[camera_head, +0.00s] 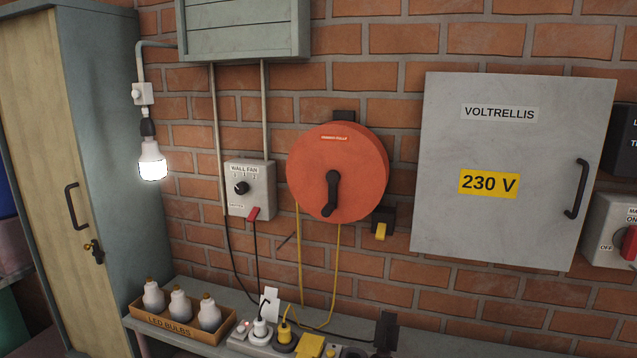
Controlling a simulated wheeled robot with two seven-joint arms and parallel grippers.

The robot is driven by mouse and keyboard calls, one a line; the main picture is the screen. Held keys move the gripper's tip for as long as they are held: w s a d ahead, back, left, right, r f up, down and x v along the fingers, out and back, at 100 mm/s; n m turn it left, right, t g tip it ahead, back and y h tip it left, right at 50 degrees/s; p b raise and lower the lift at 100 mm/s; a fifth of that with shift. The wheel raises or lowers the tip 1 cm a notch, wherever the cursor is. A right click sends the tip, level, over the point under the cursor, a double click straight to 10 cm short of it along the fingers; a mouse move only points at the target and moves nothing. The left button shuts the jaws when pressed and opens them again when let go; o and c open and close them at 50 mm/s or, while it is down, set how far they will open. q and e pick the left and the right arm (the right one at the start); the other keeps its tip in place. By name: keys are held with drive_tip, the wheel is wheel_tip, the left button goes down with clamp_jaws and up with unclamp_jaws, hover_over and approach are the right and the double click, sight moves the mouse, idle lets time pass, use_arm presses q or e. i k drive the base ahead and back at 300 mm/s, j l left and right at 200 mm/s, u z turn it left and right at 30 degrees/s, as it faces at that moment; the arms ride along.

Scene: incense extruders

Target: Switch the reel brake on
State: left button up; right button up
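The round orange-red reel (360,165) is mounted on the brick wall in the middle of the view. Its black crank handle (333,192) hangs downward from the centre. A small black box (386,216) sits at the reel's lower right, with a yellow tab (381,231) at its lower end. No label on it can be read, and I cannot tell whether it is the reel brake or which state it is in. Yellow cable (334,275) runs down from the reel to the bench. Neither of my grippers is in view.
A grey wall fan control box (262,190) is left of the reel, and a grey 230 V cabinet (500,225) right of it. Below, the bench (215,285) carries a box of LED bulbs (160,322) and a power strip with plugs (255,344).

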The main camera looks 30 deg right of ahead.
sight(380, 234)
drive_tip(key=z, duration=1.35)
